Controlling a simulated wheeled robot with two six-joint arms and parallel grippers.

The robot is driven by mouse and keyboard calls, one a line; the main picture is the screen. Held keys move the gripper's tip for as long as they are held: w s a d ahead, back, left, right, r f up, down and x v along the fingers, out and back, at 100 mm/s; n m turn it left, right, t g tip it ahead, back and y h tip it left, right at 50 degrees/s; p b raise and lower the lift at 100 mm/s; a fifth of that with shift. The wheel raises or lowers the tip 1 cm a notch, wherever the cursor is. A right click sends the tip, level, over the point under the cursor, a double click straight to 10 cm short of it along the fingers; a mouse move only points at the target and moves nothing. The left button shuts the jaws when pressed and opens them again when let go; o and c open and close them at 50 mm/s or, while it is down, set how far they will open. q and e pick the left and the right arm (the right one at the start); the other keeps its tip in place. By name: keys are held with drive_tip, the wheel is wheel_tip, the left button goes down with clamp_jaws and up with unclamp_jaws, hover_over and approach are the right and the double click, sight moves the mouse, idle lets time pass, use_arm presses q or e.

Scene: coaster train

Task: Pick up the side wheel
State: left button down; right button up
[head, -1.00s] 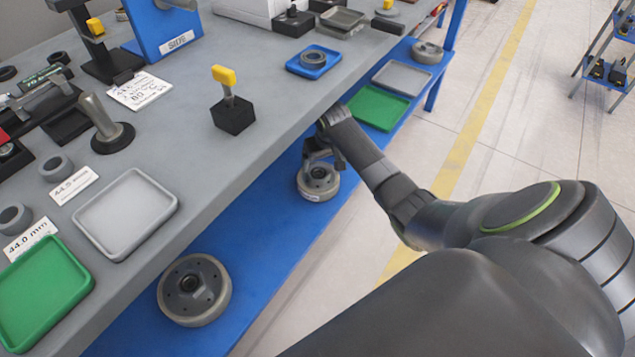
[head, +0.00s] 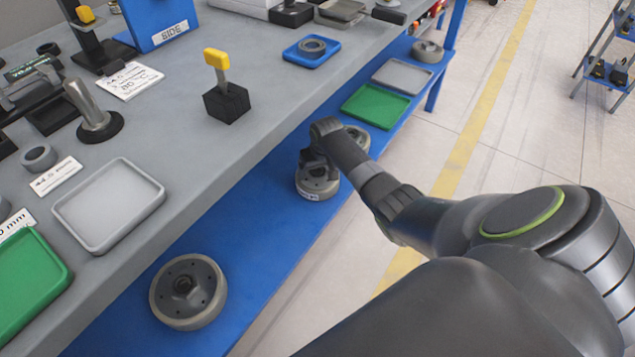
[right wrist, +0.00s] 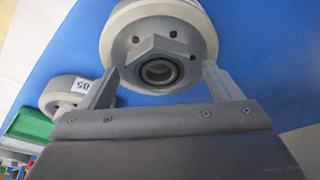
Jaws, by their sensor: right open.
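A grey wheel with a paler rim (right wrist: 208,20) lies on the blue lower shelf. In the head view the wheel (head: 318,190) has a small label on its side. My right gripper (head: 312,170) is over it, pointing down. In the right wrist view my right gripper (right wrist: 158,82) is open, one finger on each side of the wheel's hub; I cannot tell whether they touch it. A second wheel (head: 356,138) lies just behind, partly hidden by my arm; in the wrist view this wheel (right wrist: 62,92) shows a label. My left gripper is not in view.
A larger-looking wheel (head: 188,290) lies on the near part of the blue shelf (head: 262,235). A green tray (head: 376,106), a grey tray (head: 402,76) and another wheel (head: 427,51) stand farther along. The grey worktop (head: 255,125) overhangs the shelf on the left.

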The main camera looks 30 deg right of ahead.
drive_tip(key=shift+f, duration=0.3)
drive_tip(key=shift+c, duration=0.2)
clamp_jaws()
drive_tip(key=shift+w+r, duration=0.25)
drive_tip(key=shift+w, duration=0.05)
